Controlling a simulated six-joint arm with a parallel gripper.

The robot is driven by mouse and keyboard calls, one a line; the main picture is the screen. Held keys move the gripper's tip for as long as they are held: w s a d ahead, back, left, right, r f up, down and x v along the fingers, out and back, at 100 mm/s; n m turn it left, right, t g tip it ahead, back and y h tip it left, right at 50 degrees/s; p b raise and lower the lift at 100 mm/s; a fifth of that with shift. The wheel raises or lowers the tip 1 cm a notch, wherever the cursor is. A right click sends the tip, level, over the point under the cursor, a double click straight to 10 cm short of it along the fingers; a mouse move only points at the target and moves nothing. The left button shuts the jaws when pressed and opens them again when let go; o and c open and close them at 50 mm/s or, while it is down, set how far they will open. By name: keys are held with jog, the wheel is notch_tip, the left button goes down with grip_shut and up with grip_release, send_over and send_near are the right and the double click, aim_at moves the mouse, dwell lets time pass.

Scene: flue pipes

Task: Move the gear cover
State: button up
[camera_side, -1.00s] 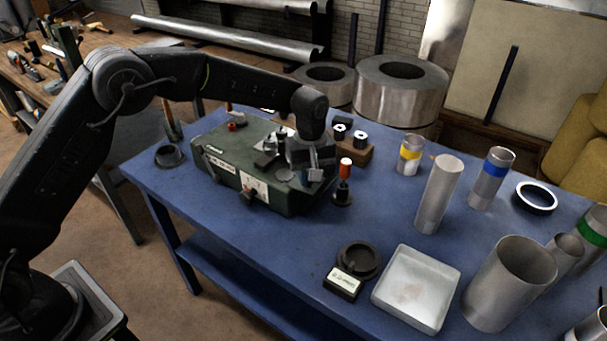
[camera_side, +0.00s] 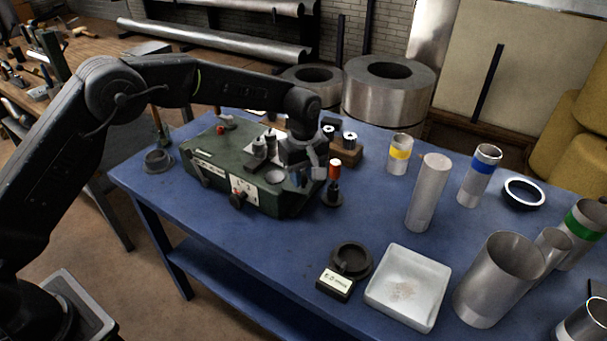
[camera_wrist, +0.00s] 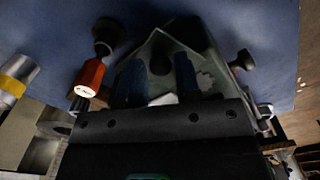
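The dark green machine (camera_side: 215,150) lies on the blue table, with small metal parts on its top. I cannot make out for certain which part is the gear cover. My gripper (camera_side: 303,178) is low over the machine's right end, next to the red-handled tool (camera_side: 335,170). In the wrist view my gripper (camera_wrist: 160,82) shows two blue fingers apart, with nothing clearly held between them. The green machine's end (camera_wrist: 170,45) lies beyond them, with a toothed grey shape (camera_wrist: 206,80) by the right finger. The palm hides what lies nearer.
A white tray (camera_side: 432,275) and a labelled black box (camera_side: 336,284) are at the front. Metal pipes (camera_side: 428,193) stand on the right, one with a yellow band (camera_side: 400,153). A wooden block with spools (camera_side: 345,154) is behind the gripper.

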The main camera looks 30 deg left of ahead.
aim_at(304, 178)
jog(key=shift+o, duration=1.4)
notch_tip(304, 178, up, 14)
jog(key=shift+f, duration=0.1)
